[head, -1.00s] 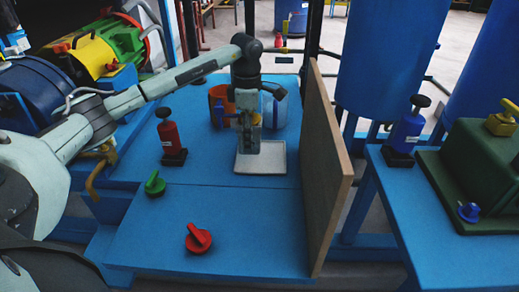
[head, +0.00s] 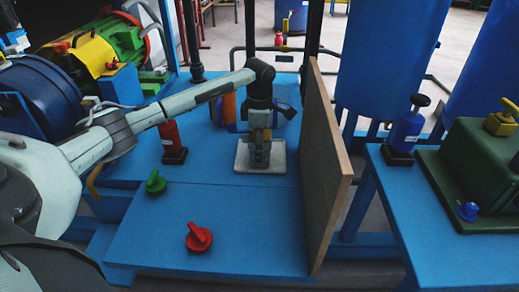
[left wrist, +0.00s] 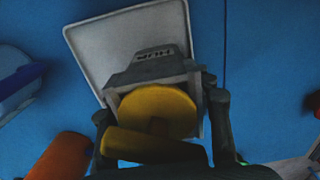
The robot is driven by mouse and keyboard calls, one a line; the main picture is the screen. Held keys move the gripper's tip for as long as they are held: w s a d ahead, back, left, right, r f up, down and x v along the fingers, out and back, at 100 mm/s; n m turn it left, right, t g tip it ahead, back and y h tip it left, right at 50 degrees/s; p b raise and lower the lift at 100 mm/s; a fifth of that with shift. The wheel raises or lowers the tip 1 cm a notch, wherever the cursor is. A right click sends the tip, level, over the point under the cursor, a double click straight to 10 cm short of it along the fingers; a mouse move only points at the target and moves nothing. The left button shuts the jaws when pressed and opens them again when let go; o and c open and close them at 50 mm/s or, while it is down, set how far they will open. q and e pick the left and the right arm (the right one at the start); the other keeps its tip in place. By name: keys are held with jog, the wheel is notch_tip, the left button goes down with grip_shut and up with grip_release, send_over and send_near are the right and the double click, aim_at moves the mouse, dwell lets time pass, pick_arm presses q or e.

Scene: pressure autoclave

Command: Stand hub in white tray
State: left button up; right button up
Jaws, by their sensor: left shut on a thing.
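The white tray (head: 279,164) lies on the blue table in the head view; in the left wrist view its pale surface (left wrist: 90,40) shows beyond the hub. The hub (left wrist: 150,68) has a dark body lettered HUB and a yellow round knob (left wrist: 158,108) with a bar handle. My left gripper (left wrist: 160,95) is shut on the hub, one dark finger at each side. In the head view my left gripper (head: 259,150) points down over the tray and mostly hides the hub. I cannot tell whether the hub touches the tray. My right gripper is not in view.
An orange mug (head: 229,106) stands behind my left arm. A red-bodied valve (head: 171,138) stands left of the tray. A green knob (head: 155,183) and a red knob (head: 198,237) are nearer the front. A wooden board (head: 328,170) stands upright along the table's right edge.

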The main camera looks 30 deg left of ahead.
pick_arm(q)
jog(key=o, duration=1.5)
jog(key=shift+o, duration=0.2)
notch_tip(320, 180, up, 12)
jog(key=shift+r, duration=0.15)
